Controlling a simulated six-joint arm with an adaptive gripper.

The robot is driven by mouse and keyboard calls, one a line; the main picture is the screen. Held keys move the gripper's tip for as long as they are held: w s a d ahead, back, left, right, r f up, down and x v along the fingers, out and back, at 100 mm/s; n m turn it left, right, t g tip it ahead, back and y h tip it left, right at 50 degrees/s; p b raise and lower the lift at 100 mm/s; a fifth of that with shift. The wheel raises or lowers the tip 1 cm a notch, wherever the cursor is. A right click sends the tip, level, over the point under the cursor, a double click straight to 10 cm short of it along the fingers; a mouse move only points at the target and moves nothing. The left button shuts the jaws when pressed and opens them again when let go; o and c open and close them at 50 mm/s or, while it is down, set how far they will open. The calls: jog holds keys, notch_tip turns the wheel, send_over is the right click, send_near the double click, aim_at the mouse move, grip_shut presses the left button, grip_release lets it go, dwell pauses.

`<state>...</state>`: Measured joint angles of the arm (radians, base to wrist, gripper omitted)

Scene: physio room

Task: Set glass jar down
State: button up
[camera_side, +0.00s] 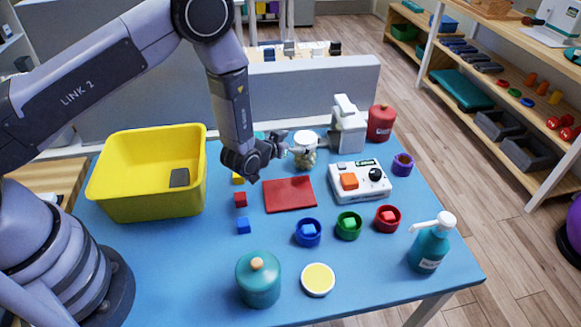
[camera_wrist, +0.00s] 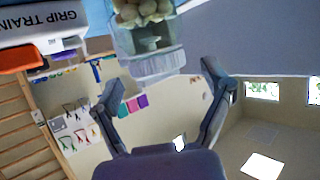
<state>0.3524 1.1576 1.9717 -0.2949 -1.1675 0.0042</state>
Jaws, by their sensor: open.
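The glass jar (camera_side: 303,156) stands upright on the blue table, just behind the red mat (camera_side: 290,195). It is clear with pale contents and a light top. In the wrist view the jar (camera_wrist: 146,40) hangs upside down at the top of the picture, partly cut off by the edge. My gripper (camera_side: 284,143) is low at the jar's left side, pointing at it. In the wrist view my gripper's two fingers (camera_wrist: 161,78) are spread wide with nothing gripped, and the jar is beyond and between their tips. Whether a finger touches the jar cannot be told.
A white dispenser-like device (camera_side: 347,128), a red canister (camera_side: 381,122) and a grip trainer box (camera_side: 359,182) stand to the jar's right. A yellow bin (camera_side: 130,195) is at left. Small cubes, coloured cups, a teal jar (camera_side: 258,280) and pump bottle (camera_side: 429,247) occupy the front.

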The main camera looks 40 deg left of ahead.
aim_at(310, 138)
jog(key=x, duration=0.5)
jog(key=shift+w+d+f, duration=0.15)
jog(key=shift+w+f, duration=0.1)
jog(key=shift+w, duration=0.05)
jog(key=shift+r, duration=0.1)
jog(key=c, duration=1.2)
